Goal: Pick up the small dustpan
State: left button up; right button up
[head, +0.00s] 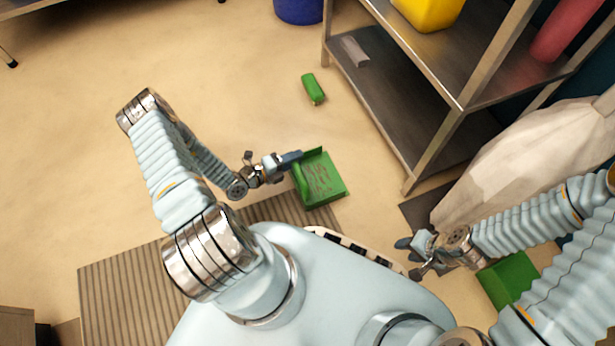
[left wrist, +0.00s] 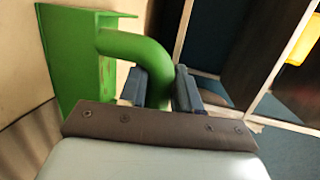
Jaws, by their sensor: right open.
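The small green dustpan (head: 336,187) is low in front of me, at the front edge of the striped mat. Reddish-brown marks or bits show on its inner face. In the left wrist view the pan (left wrist: 75,60) is at upper left, and its curved green handle (left wrist: 135,45) runs down between the fingers. My left gripper (head: 290,158) is at the pan's upper left and appears shut on the handle (left wrist: 162,88). Whether the pan touches the floor, I cannot tell. My right gripper (head: 409,258) is open and empty, right of the pan.
A metal shelf rack (head: 405,95) holding a yellow container (head: 428,12) stands upper right. A pale sack (head: 520,160) is beside it. A small green object (head: 313,88) lies on the floor. Another green thing (head: 508,278) is partly behind my right arm. Floor is clear at left.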

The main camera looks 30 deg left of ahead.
pick_arm(q)
grip_shut()
jog(key=shift+r, duration=0.15)
pick_arm(e)
jog(key=shift+r, duration=0.1)
